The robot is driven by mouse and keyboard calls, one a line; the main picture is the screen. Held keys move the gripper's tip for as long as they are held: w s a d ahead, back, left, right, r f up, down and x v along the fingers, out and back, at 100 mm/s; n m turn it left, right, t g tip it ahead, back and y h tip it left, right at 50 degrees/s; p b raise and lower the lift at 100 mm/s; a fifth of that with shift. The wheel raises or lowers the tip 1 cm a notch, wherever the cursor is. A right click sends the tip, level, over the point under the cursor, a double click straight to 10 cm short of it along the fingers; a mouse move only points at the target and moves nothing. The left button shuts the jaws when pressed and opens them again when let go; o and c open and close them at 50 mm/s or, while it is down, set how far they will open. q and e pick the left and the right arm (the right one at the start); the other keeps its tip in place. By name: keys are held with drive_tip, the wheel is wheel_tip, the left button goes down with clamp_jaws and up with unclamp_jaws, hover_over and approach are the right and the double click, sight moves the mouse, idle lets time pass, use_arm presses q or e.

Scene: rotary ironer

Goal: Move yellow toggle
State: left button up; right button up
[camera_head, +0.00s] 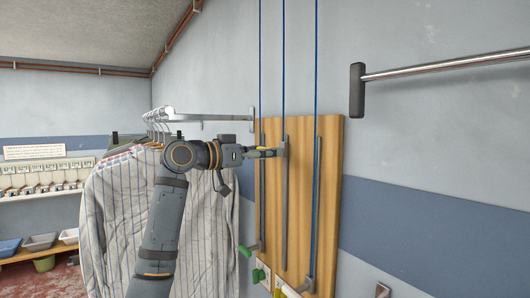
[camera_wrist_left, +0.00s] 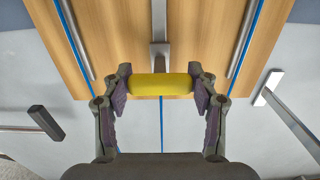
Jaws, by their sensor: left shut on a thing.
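The yellow toggle (camera_wrist_left: 160,84) is a rounded yellow bar on a grey metal stem at the middle rail of a wooden wall board. My left gripper (camera_wrist_left: 160,78) is shut on it, with one finger at each end of the bar. In the head view my left gripper (camera_head: 268,153) reaches it from the left, high on the board, and only a little of the yellow shows. My right gripper is in neither view.
The wooden board (camera_head: 329,160) carries vertical metal rails with blue cords. Green handles (camera_head: 246,250) sit low on the left, and a yellowish piece (camera_head: 291,292) at the bottom. Striped shirts (camera_head: 115,220) hang behind my left arm. A metal bar (camera_head: 440,66) juts out at upper right.

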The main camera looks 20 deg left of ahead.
use_arm(q)
drive_tip(key=c, duration=0.3)
wheel_tip(320, 180, down, 33)
drive_tip(key=b, duration=2.1)
drive_tip(key=shift+f, duration=0.15)
drive_tip(key=shift+c, duration=0.2)
drive_tip(key=shift+f+b, duration=0.3)
drive_tip(key=shift+f, duration=0.4)
drive_tip(key=o, duration=1.6)
drive_tip(key=shift+c, duration=0.2)
drive_tip(key=shift+o, duration=0.8)
drive_tip(key=shift+r, duration=0.1)
drive_tip(key=shift+s, duration=0.1)
